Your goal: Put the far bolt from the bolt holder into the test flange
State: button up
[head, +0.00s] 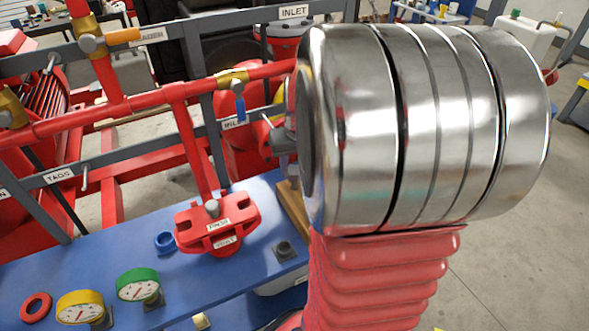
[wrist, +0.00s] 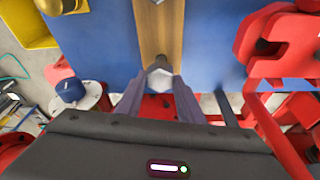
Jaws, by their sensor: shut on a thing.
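My gripper (wrist: 160,88) is in the wrist view, with its two grey fingers shut on a bolt (wrist: 160,73) whose pale hex head shows between the fingertips. The wooden bolt holder (wrist: 160,35) runs up from behind the bolt. I cannot tell whether the bolt is still seated in it or lifted. The red test flange (wrist: 283,68) is to the right of the gripper. In the head view the test flange (head: 240,213) sits on the blue bench with a grey round piece on top. The holder (head: 293,207) is mostly hidden there by my arm.
The blue bench (head: 120,245) carries a green gauge (head: 138,285), a yellow gauge (head: 80,307), a blue ring (head: 165,243) and a red ring (head: 36,307). Red pipes (head: 185,150) and grey rails stand behind. A yellow bin (wrist: 28,25) is at the wrist view's upper left.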

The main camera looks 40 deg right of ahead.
jog(key=shift+r, duration=1.35)
